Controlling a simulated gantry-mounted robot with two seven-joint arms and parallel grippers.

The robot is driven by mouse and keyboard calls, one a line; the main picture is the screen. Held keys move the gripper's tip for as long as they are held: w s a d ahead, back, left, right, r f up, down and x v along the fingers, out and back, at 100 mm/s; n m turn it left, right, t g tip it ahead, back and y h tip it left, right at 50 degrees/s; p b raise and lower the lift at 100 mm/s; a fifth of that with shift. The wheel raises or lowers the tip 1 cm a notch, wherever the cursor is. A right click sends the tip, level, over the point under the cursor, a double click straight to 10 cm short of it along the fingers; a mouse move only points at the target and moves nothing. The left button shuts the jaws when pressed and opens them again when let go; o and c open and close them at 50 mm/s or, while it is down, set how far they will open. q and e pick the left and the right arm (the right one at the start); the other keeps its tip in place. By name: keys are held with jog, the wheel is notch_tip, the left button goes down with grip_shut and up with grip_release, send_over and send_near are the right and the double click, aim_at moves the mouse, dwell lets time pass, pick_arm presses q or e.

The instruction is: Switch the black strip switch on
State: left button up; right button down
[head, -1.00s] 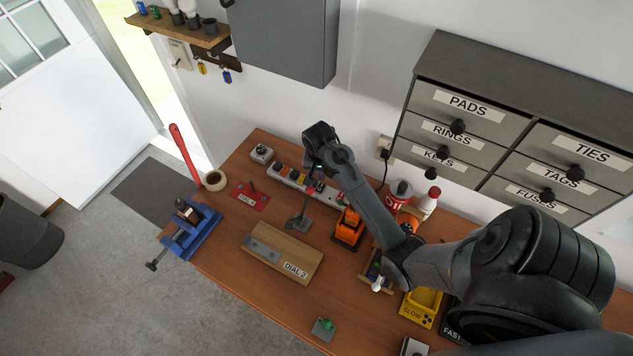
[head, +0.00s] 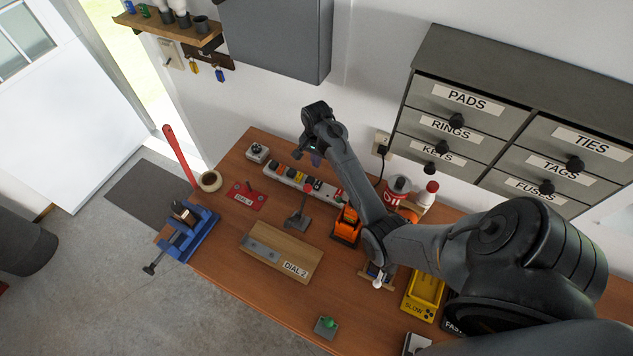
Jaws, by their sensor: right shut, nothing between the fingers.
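The white power strip (head: 270,174) lies along the back of the wooden bench, with several coloured switches in a row. The black switch is too small to pick out surely, and its position cannot be read. The strip's right end is partly hidden by my right arm. My right gripper (head: 307,158) is shut and empty, pointing down above the middle of the strip and appearing apart from it. My left gripper is not in view.
A red plate (head: 246,196), a DIAL 2 board (head: 281,253) and a blue vise (head: 187,236) lie further left and forward. The labelled drawer cabinet (head: 490,75) hangs at right.

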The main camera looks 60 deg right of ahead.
aim_at(317, 186)
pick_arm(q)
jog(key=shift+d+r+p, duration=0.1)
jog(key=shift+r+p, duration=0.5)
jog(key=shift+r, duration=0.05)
pick_arm(e)
notch_tip(317, 186, down, 13)
jog(key=shift+f, duration=0.1)
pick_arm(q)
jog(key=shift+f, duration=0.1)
